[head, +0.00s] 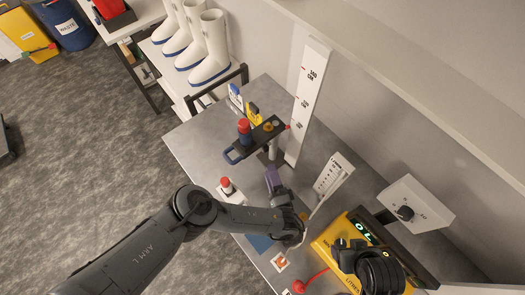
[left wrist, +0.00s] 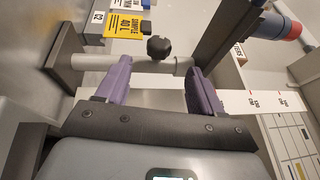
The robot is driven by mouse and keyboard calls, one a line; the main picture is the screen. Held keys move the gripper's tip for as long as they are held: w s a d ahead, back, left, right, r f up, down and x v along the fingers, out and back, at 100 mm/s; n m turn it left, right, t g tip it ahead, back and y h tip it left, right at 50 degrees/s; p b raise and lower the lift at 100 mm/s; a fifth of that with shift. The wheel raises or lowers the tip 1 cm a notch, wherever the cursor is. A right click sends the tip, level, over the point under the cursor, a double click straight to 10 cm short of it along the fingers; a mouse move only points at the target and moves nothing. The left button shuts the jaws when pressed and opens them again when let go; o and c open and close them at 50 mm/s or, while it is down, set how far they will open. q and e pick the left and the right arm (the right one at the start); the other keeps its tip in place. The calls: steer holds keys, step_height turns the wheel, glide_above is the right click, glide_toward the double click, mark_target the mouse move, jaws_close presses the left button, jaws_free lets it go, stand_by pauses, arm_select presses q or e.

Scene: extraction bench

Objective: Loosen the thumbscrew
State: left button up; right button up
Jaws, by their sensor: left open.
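The thumbscrew (left wrist: 160,47) is a black lobed knob in the left wrist view, beside a grey post (left wrist: 95,62) that lies across the picture. I cannot make it out in the head view. My left gripper (left wrist: 160,88) is open, its two purple fingers apart and empty, with the knob ahead of and between the fingertips, not touched. In the head view this gripper (head: 273,179) is just below the dark bracket (head: 258,139) on the post.
A red-and-blue cylinder (head: 244,130) stands on the bracket. A white box with a red button (head: 227,187) is left of my gripper. A tall white scale (head: 306,100) stands behind the post, and a yellow meter (head: 335,240) sits at right.

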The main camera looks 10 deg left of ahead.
mark_target(264, 152)
step_height(264, 152, down, 5)
steer(key=b, duration=0.4)
steer(key=shift+r, duration=0.1)
arm_select(q)
steer(key=x, duration=0.9)
steer(key=shift+p, duration=0.3)
arm_select(e)
steer(key=shift+w+r, duration=0.1)
steer(key=shift+r, duration=0.5)
arm_select(q)
steer(key=shift+x, duration=0.8)
steer(key=c, duration=1)
steer(key=shift+o, duration=0.2)
